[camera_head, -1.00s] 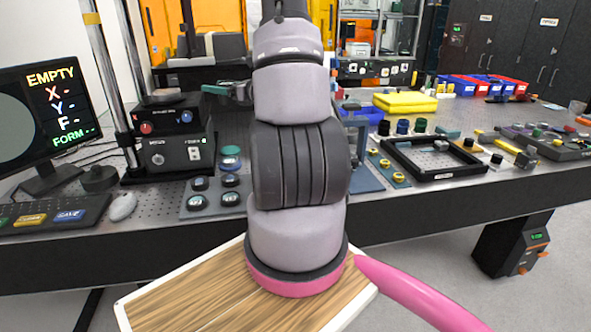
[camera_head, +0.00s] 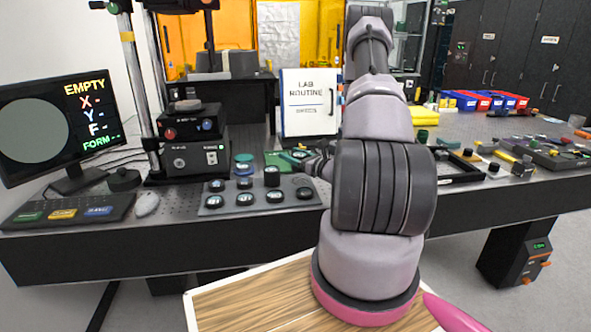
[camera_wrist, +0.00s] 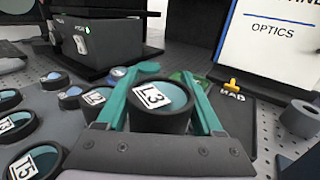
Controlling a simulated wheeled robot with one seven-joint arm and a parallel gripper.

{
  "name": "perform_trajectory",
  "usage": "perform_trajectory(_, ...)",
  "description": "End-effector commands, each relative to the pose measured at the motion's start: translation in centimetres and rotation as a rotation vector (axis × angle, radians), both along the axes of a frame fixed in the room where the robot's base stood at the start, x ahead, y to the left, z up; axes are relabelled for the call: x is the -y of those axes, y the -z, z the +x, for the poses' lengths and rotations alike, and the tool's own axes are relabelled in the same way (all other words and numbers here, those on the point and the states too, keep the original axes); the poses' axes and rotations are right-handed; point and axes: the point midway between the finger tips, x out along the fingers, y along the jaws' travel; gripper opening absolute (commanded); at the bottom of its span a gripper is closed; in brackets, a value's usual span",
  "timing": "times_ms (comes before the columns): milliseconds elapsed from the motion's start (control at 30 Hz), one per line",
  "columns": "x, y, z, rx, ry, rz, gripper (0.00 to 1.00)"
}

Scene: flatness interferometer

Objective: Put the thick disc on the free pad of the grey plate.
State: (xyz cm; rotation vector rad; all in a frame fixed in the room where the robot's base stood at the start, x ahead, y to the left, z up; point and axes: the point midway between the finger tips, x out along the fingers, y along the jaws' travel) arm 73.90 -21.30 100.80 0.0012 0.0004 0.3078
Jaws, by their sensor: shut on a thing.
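My gripper (camera_wrist: 163,105) is shut on a thick black disc (camera_wrist: 160,118) with a bluish top and a white label reading L3. In the head view this disc (camera_head: 272,177) stands at the back edge of the grey plate (camera_head: 232,210), higher than its neighbours. Its underside is hidden, so I cannot tell whether it touches the plate. Several lower labelled black discs sit on the plate, among them a front-row disc (camera_head: 276,196) and a back-left disc (camera_head: 217,185). In the wrist view other discs (camera_wrist: 40,163) lie to the left. No bare pad shows clearly.
Black instrument boxes (camera_head: 195,158) are at the left. An upright white Lab Routine board (camera_head: 309,100) stands behind my gripper. In the wrist view a grey cylinder (camera_wrist: 300,118) stands at the right.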

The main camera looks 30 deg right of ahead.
Motion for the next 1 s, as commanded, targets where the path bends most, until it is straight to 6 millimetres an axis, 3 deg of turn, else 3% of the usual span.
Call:
perform_trajectory(300, 0.0, 4.0, 0.0, -0.001, 0.0, 0.002, 0.0)
perform_trajectory(733, 0.0, 4.6, 0.0, 0.001, 0.0, 0.0, 0.0)
perform_trajectory(767, 0.0, 4.7, 0.0, 0.001, -0.001, -0.001, 0.72)
perform_trajectory(800, 0.0, 4.7, 0.0, 0.001, -0.001, -0.001, 0.81)
perform_trajectory(1000, 0.0, 4.7, 0.0, 0.0, -0.001, -0.001, 0.81)
